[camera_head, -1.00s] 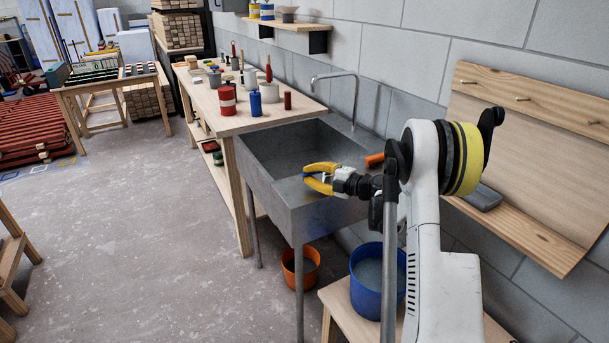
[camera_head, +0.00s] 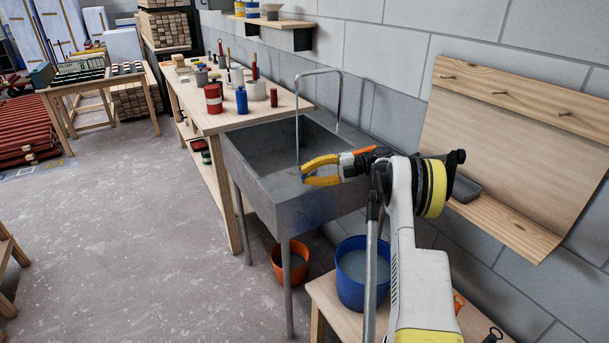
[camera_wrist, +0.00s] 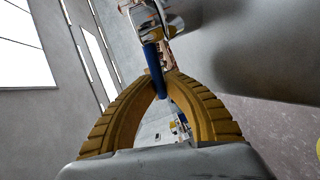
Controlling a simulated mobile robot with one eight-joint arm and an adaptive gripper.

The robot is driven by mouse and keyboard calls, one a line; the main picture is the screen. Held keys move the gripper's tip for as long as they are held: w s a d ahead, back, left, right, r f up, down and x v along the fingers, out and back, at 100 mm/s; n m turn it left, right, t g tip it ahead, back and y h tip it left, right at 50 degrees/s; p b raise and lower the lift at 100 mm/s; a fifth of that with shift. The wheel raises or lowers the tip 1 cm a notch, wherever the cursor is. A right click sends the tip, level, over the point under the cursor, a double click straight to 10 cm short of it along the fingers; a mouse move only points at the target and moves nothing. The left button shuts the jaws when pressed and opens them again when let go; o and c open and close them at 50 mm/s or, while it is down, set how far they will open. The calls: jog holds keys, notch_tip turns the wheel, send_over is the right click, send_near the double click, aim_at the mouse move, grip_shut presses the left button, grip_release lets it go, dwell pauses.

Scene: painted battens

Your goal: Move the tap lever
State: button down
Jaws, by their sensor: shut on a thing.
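The tap's thin metal spout (camera_head: 322,72) arches over the grey sink (camera_head: 291,222) in the head view. A thin vertical streak, which looks like running water (camera_head: 297,130), drops from the spout's end into the basin. My gripper (camera_head: 304,172) is over the sink's right part, its yellow fingers pointing left. In the wrist view my gripper (camera_wrist: 168,78) has its fingertips closed on a blue lever (camera_wrist: 154,66). The lever joins a shiny metal tap body (camera_wrist: 160,20) at the top. In the head view the lever cannot be made out.
An orange object (camera_head: 365,149) lies on the sink's back ledge, behind my gripper. A blue bucket (camera_head: 362,299) stands on a wooden bench to the right, and an orange bucket (camera_head: 290,270) is under the sink. A worktable (camera_head: 205,121) with several cans adjoins at left.

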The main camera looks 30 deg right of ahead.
jog(key=shift+s+d+n+g, duration=0.1)
jog(key=shift+s+n+g, duration=0.05)
jog(key=shift+n+g, duration=0.2)
jog(key=c, duration=1.5)
grip_release()
jog(key=shift+o, duration=0.2)
jog(key=v, duration=1.2)
jog(key=shift+f, duration=0.1)
